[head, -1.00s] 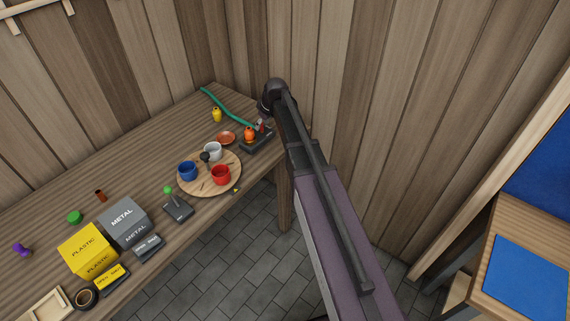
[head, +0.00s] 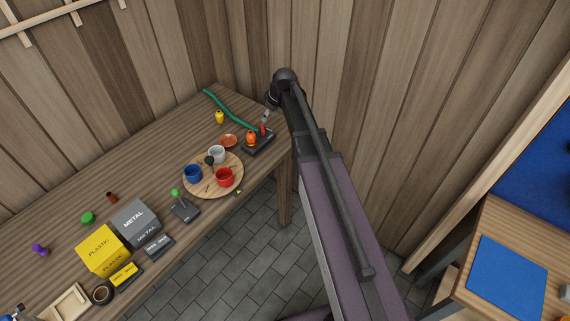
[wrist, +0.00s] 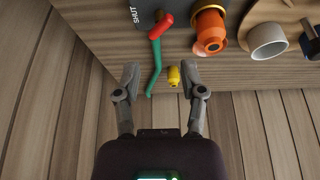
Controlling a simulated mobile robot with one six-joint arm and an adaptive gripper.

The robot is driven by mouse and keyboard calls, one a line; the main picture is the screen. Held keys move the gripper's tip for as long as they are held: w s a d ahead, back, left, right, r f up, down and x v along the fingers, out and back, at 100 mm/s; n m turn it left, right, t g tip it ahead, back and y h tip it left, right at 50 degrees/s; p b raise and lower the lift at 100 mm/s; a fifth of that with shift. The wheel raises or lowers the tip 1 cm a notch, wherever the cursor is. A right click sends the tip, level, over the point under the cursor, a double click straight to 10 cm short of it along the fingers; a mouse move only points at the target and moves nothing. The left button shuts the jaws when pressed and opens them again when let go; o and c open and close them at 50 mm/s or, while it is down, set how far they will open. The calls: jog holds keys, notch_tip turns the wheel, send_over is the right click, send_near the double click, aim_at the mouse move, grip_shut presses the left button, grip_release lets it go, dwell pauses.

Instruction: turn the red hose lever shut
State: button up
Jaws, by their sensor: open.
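The red lever (wrist: 161,27) stands on a dark base (wrist: 147,10) marked SHUT, at the top of the wrist view. In the head view the lever (head: 263,130) is small, at the bench's far right corner. A green hose (wrist: 154,68) runs from beside the lever; it also lies along the bench in the head view (head: 232,109). My gripper (wrist: 159,75) is open and empty. In the wrist view its fingers are spread on either side of the hose's line, apart from the lever. In the head view my arm partly hides the gripper.
An orange fitting (wrist: 209,32) stands right beside the lever. A small yellow object (wrist: 174,76) shows between my fingers in the picture. A round wooden board (head: 199,187) with cups (head: 224,177) lies nearby. Plank walls close in behind the corner.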

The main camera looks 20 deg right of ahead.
jog(key=p+v, duration=0.5)
jog(key=v, duration=0.1)
jog(key=s+a+f+m+g+h+b, duration=0.1)
jog(key=s+f+m+g+b, duration=0.1)
jog(key=s, duration=1)
jog(key=s+a+f+m+g+h+b, duration=0.1)
jog(key=s+m, duration=0.4)
jog(key=s, duration=0.7)
jog(key=shift+s+a+f+g+h+b, duration=0.25)
jog(key=shift+a+f+g+h+b, duration=0.3)
jog(key=shift+f, duration=0.55)
jog(key=shift+a, duration=0.1)
jog(key=o, duration=0.6)
jog(key=shift+w, duration=0.2)
jog(key=shift+o, duration=0.3)
jog(key=shift+w+r, duration=0.1)
jog(key=shift+w, duration=0.15)
jog(key=w+r+n+p, duration=0.2)
jog(key=w+n, duration=0.6)
jog(key=w, duration=0.6)
jog(key=w+r+n+p, duration=0.3)
jog(key=w+n, duration=0.6)
jog(key=w, duration=0.5)
jog(key=shift+w+a+r+p, duration=0.2)
jog(key=shift+w+r+p, duration=0.15)
jog(key=shift+p, duration=0.1)
